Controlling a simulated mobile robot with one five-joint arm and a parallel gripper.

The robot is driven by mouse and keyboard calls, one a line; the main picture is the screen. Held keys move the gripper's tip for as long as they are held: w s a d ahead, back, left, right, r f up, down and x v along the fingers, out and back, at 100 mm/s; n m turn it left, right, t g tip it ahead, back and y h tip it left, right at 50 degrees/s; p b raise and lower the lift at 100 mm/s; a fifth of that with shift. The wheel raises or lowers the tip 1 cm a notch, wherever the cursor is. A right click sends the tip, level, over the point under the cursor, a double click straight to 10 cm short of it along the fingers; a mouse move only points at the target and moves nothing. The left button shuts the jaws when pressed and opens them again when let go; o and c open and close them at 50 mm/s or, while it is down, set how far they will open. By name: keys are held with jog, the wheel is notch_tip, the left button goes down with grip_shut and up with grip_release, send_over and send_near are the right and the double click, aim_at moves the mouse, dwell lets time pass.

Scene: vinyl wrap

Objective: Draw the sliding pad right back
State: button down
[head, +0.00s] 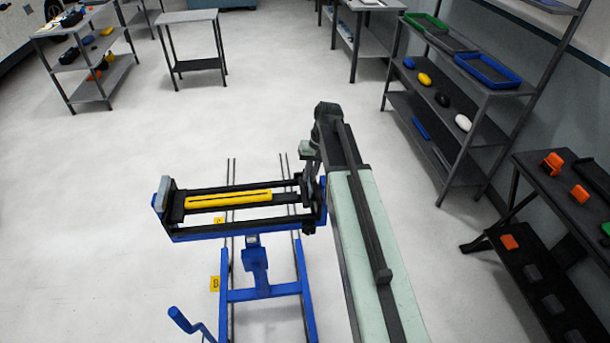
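A blue stand (262,293) carries a blue-edged black cradle (190,234) with dark side rails. A yellow bar (228,198) lies lengthwise in the cradle. A grey pad (161,194) stands upright at the cradle's left end. Dark parts crowd its right end; I cannot tell which of these or the grey pad is the sliding pad. My arm reaches forward from the bottom right, and my gripper (309,180) is at the cradle's right end. My arm and dark parts there hide the fingertips. I cannot tell whether they touch anything.
A blue crank handle (180,319) sticks out at the stand's lower left. Dark rails (231,170) run along the floor under the stand. A shelf rack (470,130) and a dark table (575,195) stand on the right. The pale floor (90,210) at left is clear.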

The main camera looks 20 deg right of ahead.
jog(key=c, duration=1.5)
grip_release()
jog(key=shift+d, duration=0.45)
jog(key=shift+c, duration=0.2)
jog(key=shift+o, duration=0.3)
jog(key=shift+d, duration=0.1)
jog(key=a+p+v, duration=0.1)
jog(key=p+v, duration=0.6)
jog(key=shift+d+r+p, duration=0.2)
jog(key=shift+r+p, duration=0.2)
jog(key=shift+r, duration=0.05)
jog(key=shift+f, duration=0.1)
